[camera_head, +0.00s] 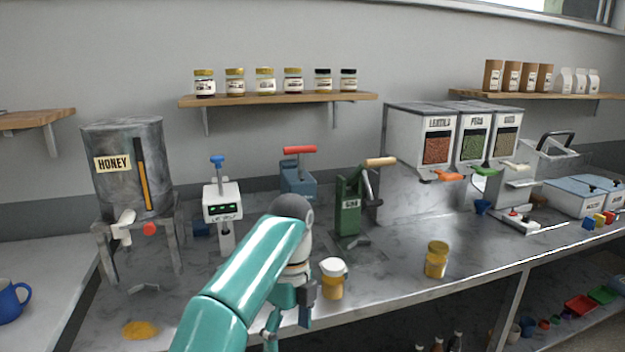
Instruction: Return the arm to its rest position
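My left arm (245,270) is teal and comes in from the bottom, left of centre, reaching over the counter's front edge. Its gripper (288,322) hangs low by that edge, partly hidden by the arm. Its dark fingertips look apart, with nothing seen between them. A honey-coloured jar with a white lid (333,280) stands upright just right of the gripper; I cannot tell whether they touch. My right gripper is not in view.
A honey tank (128,170), a small filling device (222,204) and a green press (350,205) stand behind. A gold-lidded jar (437,260) stands to the right on the counter (400,290). A yellow puddle (141,330) lies at left. The counter between the jars is clear.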

